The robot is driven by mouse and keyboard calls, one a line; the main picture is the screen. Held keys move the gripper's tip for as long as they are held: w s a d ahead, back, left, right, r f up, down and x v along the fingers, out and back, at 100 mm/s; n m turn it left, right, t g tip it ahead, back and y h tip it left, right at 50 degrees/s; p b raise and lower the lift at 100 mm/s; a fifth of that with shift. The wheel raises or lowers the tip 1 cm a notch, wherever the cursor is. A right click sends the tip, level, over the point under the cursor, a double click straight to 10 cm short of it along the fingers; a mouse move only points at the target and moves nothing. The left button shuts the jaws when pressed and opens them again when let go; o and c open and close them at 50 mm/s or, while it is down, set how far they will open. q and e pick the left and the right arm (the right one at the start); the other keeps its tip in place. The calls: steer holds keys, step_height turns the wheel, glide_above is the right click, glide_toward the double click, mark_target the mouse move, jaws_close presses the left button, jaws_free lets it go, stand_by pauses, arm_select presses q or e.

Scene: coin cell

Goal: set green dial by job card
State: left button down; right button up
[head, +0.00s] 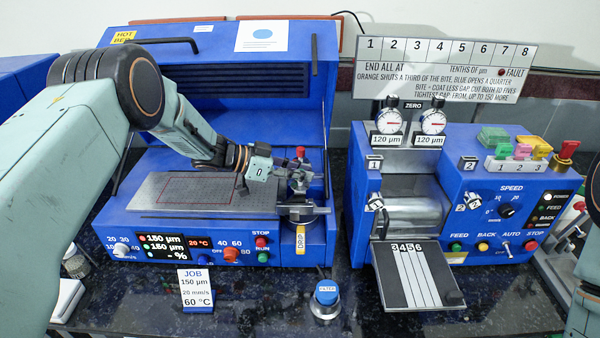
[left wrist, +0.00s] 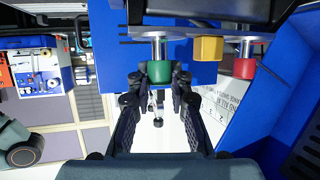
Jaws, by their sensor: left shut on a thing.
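My left gripper (head: 296,178) is at the right end of the hot bed, over the metal applicator (head: 304,210). In the left wrist view my left gripper (left wrist: 159,82) has its fingertips closed on both sides of the green dial (left wrist: 157,68). The green dial is hidden in the head view. A red dial (left wrist: 245,68) stands beside it, and its red top (head: 300,152) shows just behind the gripper. The job card (head: 196,290) reads 150 µm, 20 mm/s, 60 °C. The display (head: 174,247) reads 150 µm, 150 µm, - % and 20 °C. My right gripper is out of view.
A yellow block (left wrist: 208,48) sits between the two dials. A yellow DRIP tag (head: 300,240) hangs at the blue machine's front. A blue FILTER knob (head: 326,292) stands on the dark bench. The roller machine (head: 460,180) stands to the right, across a narrow gap.

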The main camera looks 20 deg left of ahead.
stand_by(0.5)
arm_select(q)
steer(key=c, duration=1.2)
jaws_free()
steer(key=v, duration=1.2)
steer(key=shift+w, duration=0.15)
steer(key=shift+a, duration=0.15)
